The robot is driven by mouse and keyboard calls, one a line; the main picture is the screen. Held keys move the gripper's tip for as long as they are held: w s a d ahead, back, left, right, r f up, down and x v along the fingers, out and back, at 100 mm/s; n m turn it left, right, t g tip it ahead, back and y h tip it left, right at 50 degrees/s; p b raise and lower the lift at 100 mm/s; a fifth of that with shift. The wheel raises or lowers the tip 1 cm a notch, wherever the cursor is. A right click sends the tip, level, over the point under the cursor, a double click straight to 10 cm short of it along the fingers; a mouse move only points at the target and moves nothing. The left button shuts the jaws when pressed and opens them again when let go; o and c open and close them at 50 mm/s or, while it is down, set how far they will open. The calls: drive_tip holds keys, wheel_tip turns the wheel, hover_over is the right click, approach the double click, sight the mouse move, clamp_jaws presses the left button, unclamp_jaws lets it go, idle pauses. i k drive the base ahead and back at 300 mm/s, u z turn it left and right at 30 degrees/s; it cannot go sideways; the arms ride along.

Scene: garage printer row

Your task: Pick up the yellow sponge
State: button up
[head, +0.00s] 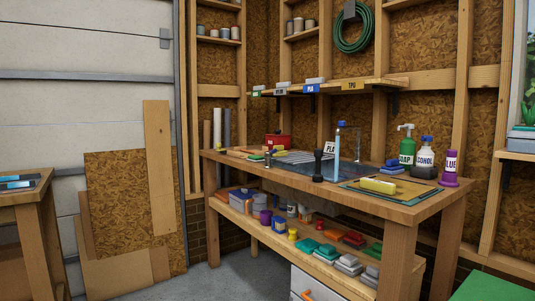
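A pale yellow, oblong thing (378,186) lies near the front right of the wooden workbench (250,164), on or beside a dark flat mat (405,199). It may be the yellow sponge, but it is too small to be sure. My gripper is not in view, so its state and its distance from the yellow thing do not show.
Behind the yellow thing stand a green soap bottle (405,150), a white and blue bottle (425,157) and a purple glue bottle (450,168). A tall blue-capped thing (337,150) stands to its left. The lower shelf (245,219) is crowded. Concrete floor (225,282) shows in front.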

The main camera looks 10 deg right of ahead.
sight(281, 152)
drive_tip(key=u, duration=0.95)
drive_tip(key=i, duration=2.7)
drive_tip(key=z, duration=0.6)
